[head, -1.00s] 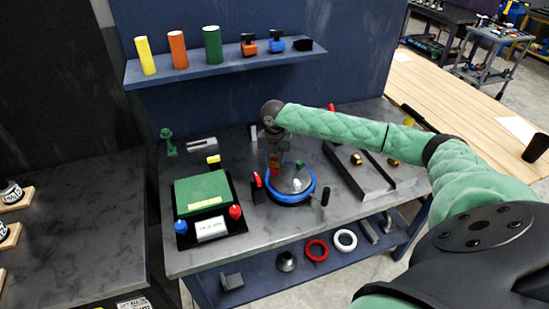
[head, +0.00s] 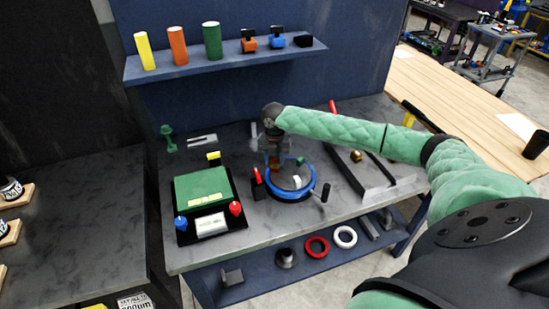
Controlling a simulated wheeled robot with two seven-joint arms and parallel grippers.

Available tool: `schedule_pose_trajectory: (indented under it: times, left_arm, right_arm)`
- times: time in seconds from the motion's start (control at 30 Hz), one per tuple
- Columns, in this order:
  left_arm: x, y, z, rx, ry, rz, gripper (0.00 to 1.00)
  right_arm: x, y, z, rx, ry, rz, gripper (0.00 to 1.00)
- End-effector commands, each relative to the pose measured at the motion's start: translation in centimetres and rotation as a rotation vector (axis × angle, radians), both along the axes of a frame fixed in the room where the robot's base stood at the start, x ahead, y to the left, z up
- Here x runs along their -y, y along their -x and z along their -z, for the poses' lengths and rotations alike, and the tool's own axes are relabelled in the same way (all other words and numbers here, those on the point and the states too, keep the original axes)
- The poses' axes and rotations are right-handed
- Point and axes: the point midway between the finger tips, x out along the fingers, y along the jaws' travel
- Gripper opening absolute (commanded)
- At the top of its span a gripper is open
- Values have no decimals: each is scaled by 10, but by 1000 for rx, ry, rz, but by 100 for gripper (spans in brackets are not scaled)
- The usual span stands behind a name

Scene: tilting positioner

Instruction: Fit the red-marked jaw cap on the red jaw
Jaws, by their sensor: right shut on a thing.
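The tilting positioner stands on the grey bench, with a blue ring (head: 292,194) around a dark round plate. A reddish-orange part (head: 274,163) shows at the plate's back left, a green one (head: 300,161) at its back and a pale one (head: 296,181) near its middle. My right gripper (head: 274,150) points down over the back left of the plate, at the reddish part. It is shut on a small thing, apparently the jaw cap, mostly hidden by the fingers. I cannot tell whether the cap touches the red jaw. My left gripper is out of view.
A green-topped control box (head: 205,188) with red and blue knobs stands left of the positioner. A grey tray (head: 372,184) with a brass piece lies right. Coloured cylinders and small blocks stand on the blue shelf (head: 225,62). Rings lie on the lower shelf.

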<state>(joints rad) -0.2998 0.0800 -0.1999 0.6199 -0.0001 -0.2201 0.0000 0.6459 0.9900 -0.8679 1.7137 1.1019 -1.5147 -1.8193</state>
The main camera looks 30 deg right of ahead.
Motion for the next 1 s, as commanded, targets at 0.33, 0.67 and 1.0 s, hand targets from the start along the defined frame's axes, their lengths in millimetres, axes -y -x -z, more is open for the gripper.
schedule_pose_trajectory:
  times: [0.33, 0.67, 1.0]
  left_arm:
    - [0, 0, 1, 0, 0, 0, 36]
    - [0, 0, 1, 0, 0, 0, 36]
    - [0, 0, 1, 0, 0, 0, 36]
  right_arm:
    - [0, 0, 8, 0, 0, 0, 13]
    - [0, 0, 9, -1, -1, 0, 63]
    - [0, 0, 8, 0, 0, 0, 85]
